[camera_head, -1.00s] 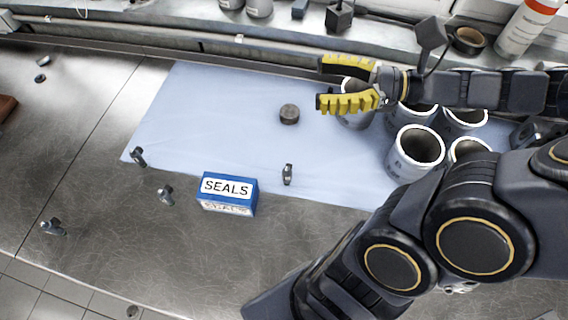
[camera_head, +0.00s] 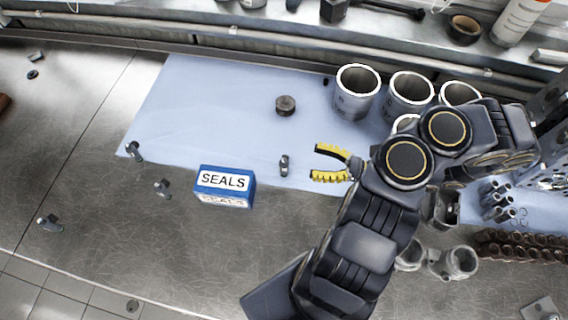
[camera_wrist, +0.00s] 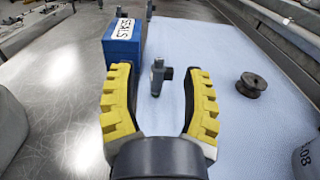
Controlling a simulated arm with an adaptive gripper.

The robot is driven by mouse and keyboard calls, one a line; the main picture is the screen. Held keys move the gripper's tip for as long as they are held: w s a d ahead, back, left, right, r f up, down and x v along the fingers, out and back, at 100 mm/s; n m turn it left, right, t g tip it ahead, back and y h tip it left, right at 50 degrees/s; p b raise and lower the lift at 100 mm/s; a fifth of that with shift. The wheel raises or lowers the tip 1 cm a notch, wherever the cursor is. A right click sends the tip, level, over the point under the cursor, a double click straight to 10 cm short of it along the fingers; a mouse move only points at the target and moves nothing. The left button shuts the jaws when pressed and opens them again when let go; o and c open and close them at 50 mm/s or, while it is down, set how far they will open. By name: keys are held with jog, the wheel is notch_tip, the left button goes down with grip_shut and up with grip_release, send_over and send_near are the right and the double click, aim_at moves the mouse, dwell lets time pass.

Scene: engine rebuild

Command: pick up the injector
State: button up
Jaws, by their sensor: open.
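A small dark grey fitting with a side stub, which looks like the injector (camera_head: 284,165), stands on the blue mat (camera_head: 215,105) to the right of the blue SEALS box. My gripper (camera_head: 316,162) has yellow ridged fingers spread open and empty. In the head view its fingertips point left at the injector, with a short gap between. In the wrist view the injector (camera_wrist: 157,77) shows ahead, framed between the two open fingers (camera_wrist: 157,73). Similar small grey parts lie at left, one at the mat's corner (camera_head: 134,150) and others on the bare metal (camera_head: 162,188).
The blue SEALS box (camera_head: 223,186) stands close to the injector's left. A dark round part (camera_head: 285,105) sits behind it on the mat. Cylinder sleeves (camera_head: 357,92) stand at the mat's back right. The mat's left half is mostly clear.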

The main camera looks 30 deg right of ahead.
aim_at(287, 161)
notch_tip(287, 161, down, 2)
jog(key=shift+f, duration=0.15)
jog(key=shift+w+a+f, duration=0.1)
jog(key=shift+w, duration=0.1)
jog(key=x, duration=0.7)
jog(key=shift+w+a+f, duration=0.15)
jog(key=shift+f, duration=0.05)
grip_shut()
